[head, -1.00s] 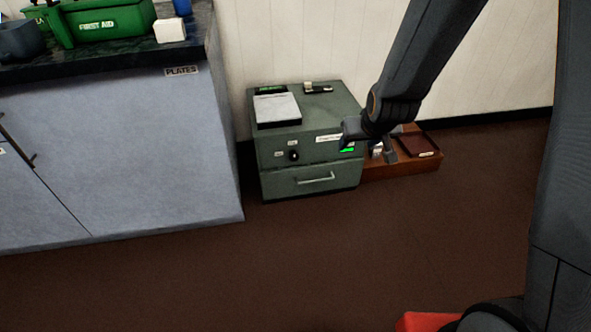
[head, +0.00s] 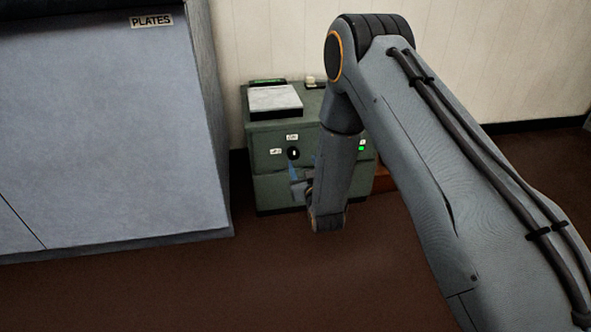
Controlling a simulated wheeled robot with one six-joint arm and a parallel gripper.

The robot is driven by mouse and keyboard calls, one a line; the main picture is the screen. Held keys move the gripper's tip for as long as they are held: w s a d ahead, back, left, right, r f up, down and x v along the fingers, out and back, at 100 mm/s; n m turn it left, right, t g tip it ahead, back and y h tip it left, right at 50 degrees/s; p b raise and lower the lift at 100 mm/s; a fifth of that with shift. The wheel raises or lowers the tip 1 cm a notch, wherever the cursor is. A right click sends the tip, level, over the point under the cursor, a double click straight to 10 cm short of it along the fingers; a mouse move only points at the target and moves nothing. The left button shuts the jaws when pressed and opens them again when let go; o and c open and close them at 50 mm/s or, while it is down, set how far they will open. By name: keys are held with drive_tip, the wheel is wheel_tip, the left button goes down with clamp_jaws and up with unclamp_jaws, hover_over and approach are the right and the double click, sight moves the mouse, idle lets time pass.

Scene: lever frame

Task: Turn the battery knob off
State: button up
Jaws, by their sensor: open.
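The battery knob (head: 294,153) is a small round black knob with a light mark, on the upper front of a green metal cabinet (head: 262,191). Small white labels (head: 292,137) sit above it and to its left; their text is too small to read. My gripper (head: 297,180) is open, in front of the cabinet just below the knob, partly hidden by my wrist. I cannot tell whether it touches the cabinet. My arm covers the right part of the cabinet front and the drawer handle.
A green light (head: 361,148) glows on the cabinet's right side. A white pad in a black tray (head: 275,98) lies on top. The brown floor (head: 200,290) in front is clear.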

sight(294, 155)
drive_tip(key=shift+t, duration=0.4)
drive_tip(key=w+a+b, duration=0.1)
drive_tip(key=w, duration=0.1)
drive_tip(key=w+a+f+b, duration=0.1)
drive_tip(key=w+b, duration=0.1)
drive_tip(key=w, duration=0.1)
drive_tip(key=w+a+f+b, duration=0.1)
drive_tip(key=w, duration=0.1)
drive_tip(key=shift+w+a+f, duration=0.1)
drive_tip(key=shift+w+a, duration=0.1)
drive_tip(key=shift+w, duration=0.1)
drive_tip(key=c, duration=1)
